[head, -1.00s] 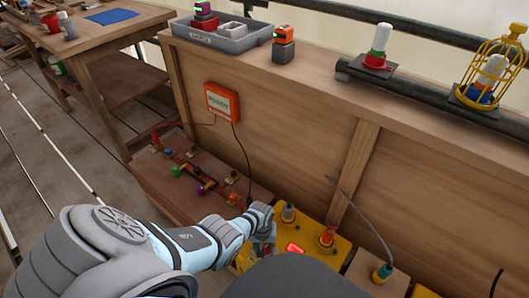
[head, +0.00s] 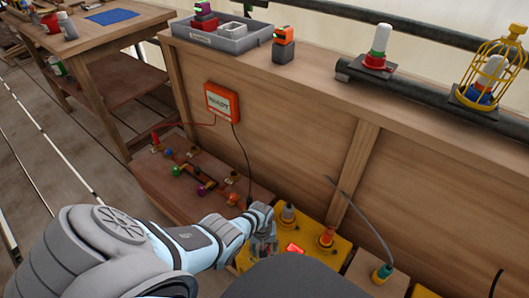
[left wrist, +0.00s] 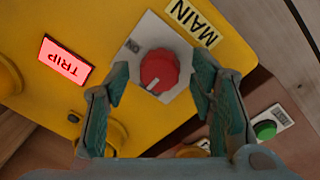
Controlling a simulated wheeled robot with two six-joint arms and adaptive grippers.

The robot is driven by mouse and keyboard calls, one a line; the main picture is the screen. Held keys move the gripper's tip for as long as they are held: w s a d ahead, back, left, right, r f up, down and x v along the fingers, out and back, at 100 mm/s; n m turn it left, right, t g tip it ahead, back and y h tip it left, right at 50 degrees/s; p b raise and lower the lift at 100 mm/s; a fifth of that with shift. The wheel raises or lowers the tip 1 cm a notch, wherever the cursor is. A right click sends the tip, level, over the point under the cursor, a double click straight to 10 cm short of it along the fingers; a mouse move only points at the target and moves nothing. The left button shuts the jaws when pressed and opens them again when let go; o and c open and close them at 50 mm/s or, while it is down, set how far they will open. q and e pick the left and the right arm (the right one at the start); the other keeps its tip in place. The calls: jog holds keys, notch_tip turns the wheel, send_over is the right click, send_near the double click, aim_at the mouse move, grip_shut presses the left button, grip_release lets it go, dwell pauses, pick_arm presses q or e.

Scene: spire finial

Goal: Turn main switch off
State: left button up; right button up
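The main switch is a red round knob (left wrist: 158,72) on a pale square plate in the left wrist view. A white mark on the knob points to the picture's lower left. A yellow label (left wrist: 193,22) reading MAIN, upside down, lies beside the plate. My left gripper (left wrist: 161,82) is open, its two fingers on either side of the knob with gaps showing. In the head view my left gripper (head: 263,243) is over the yellow box and hides the knob. My right gripper is not in view.
The yellow box (head: 338,250) carries a lit red TRIP light (left wrist: 64,62) and upright connectors (head: 327,236). An orange display (head: 222,102) on the panel reads READY. A green button (left wrist: 265,129) sits beside the box. A cable plug (head: 382,272) stands to the right.

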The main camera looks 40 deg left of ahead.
pick_arm(q)
jog(key=shift+a+r, duration=0.1)
jog(key=shift+r, duration=0.35)
notch_tip(320, 180, up, 11)
jog(key=shift+s+a, duration=0.15)
jog(key=shift+s, duration=0.1)
